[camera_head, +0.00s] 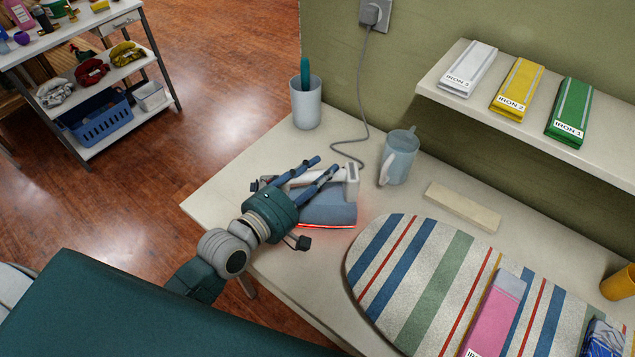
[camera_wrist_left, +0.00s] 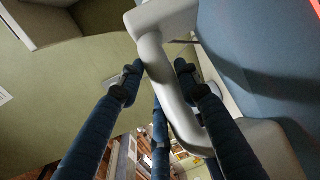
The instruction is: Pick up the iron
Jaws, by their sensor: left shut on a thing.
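The iron (camera_head: 330,207) is blue with a light grey handle and stands on the cream table (camera_head: 225,190), left of the striped ironing board. A red glow shows along its lower edge. My left gripper (camera_head: 312,168) reaches over it from the left, with its blue fingers at the handle. In the left wrist view the fingers (camera_wrist_left: 158,78) are on both sides of the grey handle (camera_wrist_left: 170,90), and the blue iron body (camera_wrist_left: 260,60) fills the right side. The gripper is shut on the handle. I cannot tell whether the iron is lifted. My right gripper is not in view.
A blue-grey mug (camera_head: 400,158) stands close behind the iron, with a grey cord (camera_head: 362,100) running to a wall socket. A cup (camera_head: 306,103) is at the back left corner. The striped ironing board (camera_head: 400,270) lies to the right. A shelf (camera_head: 450,98) holds folded cloths.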

